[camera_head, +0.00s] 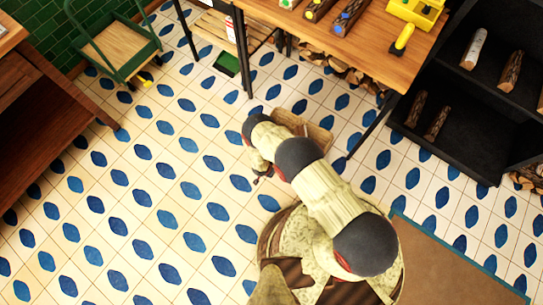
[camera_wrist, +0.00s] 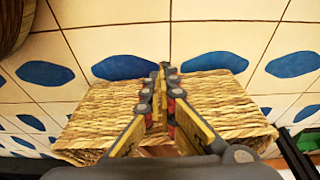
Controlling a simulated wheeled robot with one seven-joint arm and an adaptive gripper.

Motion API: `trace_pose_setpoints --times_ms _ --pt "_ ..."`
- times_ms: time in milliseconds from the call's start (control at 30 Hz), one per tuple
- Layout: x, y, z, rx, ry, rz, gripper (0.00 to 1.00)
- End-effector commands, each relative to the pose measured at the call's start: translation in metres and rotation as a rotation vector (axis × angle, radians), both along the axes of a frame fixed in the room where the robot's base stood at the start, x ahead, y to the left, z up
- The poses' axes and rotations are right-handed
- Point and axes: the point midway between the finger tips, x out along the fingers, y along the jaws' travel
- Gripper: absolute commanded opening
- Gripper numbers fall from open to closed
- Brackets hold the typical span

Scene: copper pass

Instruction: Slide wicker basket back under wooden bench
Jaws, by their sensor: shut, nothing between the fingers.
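The wicker basket (camera_head: 318,132) sits on the tiled floor in front of the wooden bench (camera_head: 385,38) in the head view, partly hidden by my arm. In the wrist view the woven basket (camera_wrist: 222,103) spreads on both sides of my fingers. My gripper (camera_wrist: 164,70) is shut and empty, its fingers in front of the middle of the basket; I cannot tell whether they touch it. In the head view my gripper (camera_head: 262,180) is small, on the near left side of the basket and partly hidden by my arm.
Split logs (camera_head: 335,66) lie under the bench. A black shelf (camera_head: 465,105) with logs stands at the right. A green cart (camera_head: 115,42) and a brown wooden cabinet (camera_head: 50,110) stand at the left. A brown mat (camera_head: 440,265) lies at lower right. The tiled floor at left is clear.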

Motion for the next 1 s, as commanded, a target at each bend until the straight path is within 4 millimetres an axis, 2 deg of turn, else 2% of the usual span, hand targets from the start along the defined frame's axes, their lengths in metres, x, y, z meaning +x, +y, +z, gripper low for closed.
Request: trace_pose_setpoints --times_ms 33,100,367,400,600,1000 --pt "0.002 -0.002 -0.015 0.001 0.001 -0.001 0.0" --pt "0.004 -0.005 -0.029 0.0 0.001 -0.001 0.0" --pt "0.016 -0.013 -0.076 0.001 0.001 0.0 0.0" --pt "0.026 -0.018 -0.071 0.002 -0.003 -0.003 0.0" --pt "0.042 -0.032 -0.069 0.001 0.001 0.0 0.0" --pt "0.048 -0.036 -0.067 0.001 0.001 0.002 0.0"
